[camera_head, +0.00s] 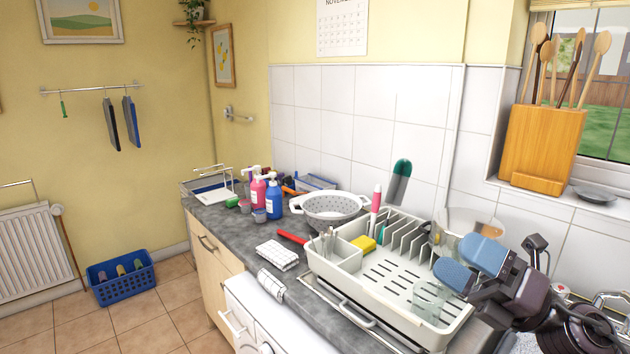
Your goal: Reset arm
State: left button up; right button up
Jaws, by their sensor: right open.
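My right gripper (470,263) is at the lower right, over the right end of the white dish rack (335,272). Its two blue-padded fingers are apart, and I see nothing held between them. A clear glass (428,300) stands in the rack just below the fingers, and another clear glass vessel (470,222) shows behind them. I cannot tell whether the fingers touch either one. My left gripper is not in view.
A white colander (330,207), soap bottles (274,203) and a folded cloth (277,255) sit on the grey counter left of the rack. A wooden utensil block (541,140) stands on the windowsill. A blue basket (121,278) is on the floor, with clear floor around it.

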jog(key=s+d+f+m+t+h, duration=0.1)
jog(key=d+f+m+t+h, duration=0.2)
jog(key=d+f+m+h, duration=0.7)
jog(key=s+d+f+m+t+h, duration=0.2)
jog(key=f+m+h, duration=0.4)
jog(key=m+h, duration=0.95)
jog(key=s+a+f+m+g+y, duration=0.25)
jog(key=s+f+m+g, duration=0.25)
jog(key=s+f+g, duration=0.4)
jog(key=s+a+f+m+g+y, duration=0.2)
jog(key=s+f+m+g+y, duration=0.15)
jog(key=s+f+m, duration=0.5)
pick_arm(q)
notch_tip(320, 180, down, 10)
jog(key=b, duration=1)
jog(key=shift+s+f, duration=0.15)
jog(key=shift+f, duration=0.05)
pick_arm(e)
jog(key=w+f+n+t, duration=0.1)
jog(key=w+f+t, duration=0.1)
jog(key=f, duration=0.8)
jog(key=w+f+n+t, duration=0.2)
jog(key=f+t, duration=0.2)
jog(key=f, duration=0.6)
jog(key=shift+w+f+n+t+y, duration=0.2)
jog(key=shift+w+n+t+y, duration=0.1)
jog(key=shift+w+t+y, duration=0.1)
